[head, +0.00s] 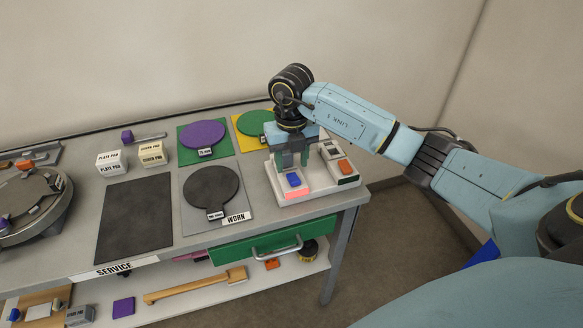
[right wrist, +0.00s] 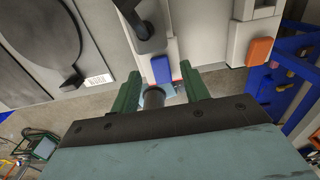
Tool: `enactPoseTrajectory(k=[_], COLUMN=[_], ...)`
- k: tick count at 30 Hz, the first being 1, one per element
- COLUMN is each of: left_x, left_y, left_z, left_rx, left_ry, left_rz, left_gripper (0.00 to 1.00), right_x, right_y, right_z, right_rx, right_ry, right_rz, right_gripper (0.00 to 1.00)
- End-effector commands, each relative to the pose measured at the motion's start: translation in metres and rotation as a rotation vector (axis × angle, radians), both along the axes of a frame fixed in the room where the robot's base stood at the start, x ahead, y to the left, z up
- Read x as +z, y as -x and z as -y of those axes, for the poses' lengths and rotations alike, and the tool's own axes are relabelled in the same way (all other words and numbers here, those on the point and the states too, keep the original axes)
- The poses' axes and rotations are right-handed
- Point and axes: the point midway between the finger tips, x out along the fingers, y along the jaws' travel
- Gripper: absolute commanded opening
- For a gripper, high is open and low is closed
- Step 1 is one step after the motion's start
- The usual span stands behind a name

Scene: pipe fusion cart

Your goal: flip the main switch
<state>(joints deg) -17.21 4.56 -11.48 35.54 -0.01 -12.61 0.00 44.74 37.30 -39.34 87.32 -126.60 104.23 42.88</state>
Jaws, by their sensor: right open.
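A pale switch box (head: 318,190) stands at the right end of the cart top. It carries a blue rocker (head: 293,179), with a glowing red patch (head: 296,193) in front of it, and an orange rocker (head: 345,166) to the right. No label shows which one is the main switch. My right gripper (head: 296,160) points down over the blue rocker side, its green fingers apart and empty. In the right wrist view the blue rocker (right wrist: 161,69) lies just beyond and between the fingertips (right wrist: 160,82); contact cannot be told. A dark lever (right wrist: 148,35) also shows there. My left gripper is out of view.
A worn dark disc (head: 212,186) on a grey plate lies left of the box. Purple (head: 203,134) and green (head: 256,122) discs lie behind. A green drawer (head: 270,243) with a handle is below. The black mat (head: 135,215) is bare.

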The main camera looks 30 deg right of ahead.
Motion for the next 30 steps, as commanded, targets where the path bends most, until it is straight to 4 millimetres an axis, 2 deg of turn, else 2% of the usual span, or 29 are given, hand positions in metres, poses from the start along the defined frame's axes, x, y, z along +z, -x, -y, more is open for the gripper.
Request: enactPoseTrajectory(k=[1,6,17,27,30], left_x=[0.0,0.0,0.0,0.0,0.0], left_y=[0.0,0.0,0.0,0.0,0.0], left_z=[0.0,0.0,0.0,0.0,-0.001], left_rx=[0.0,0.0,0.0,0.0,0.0], left_ry=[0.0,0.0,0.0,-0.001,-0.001], left_rz=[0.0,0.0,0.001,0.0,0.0], left_gripper=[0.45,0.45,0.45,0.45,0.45], right_x=[-0.009,-0.026,-0.031,-0.03,-0.03], right_y=[0.001,0.0,0.0,0.0,0.0], right_z=[-0.001,0.0,0.0,0.0,0.0], right_rx=[0.0,0.0,0.001,0.001,0.001], right_ry=[-0.002,-0.001,-0.001,-0.001,0.0], right_rz=[-0.004,-0.002,0.001,0.0,0.004], right_gripper=[0.45,0.45,0.45,0.02,0.01])
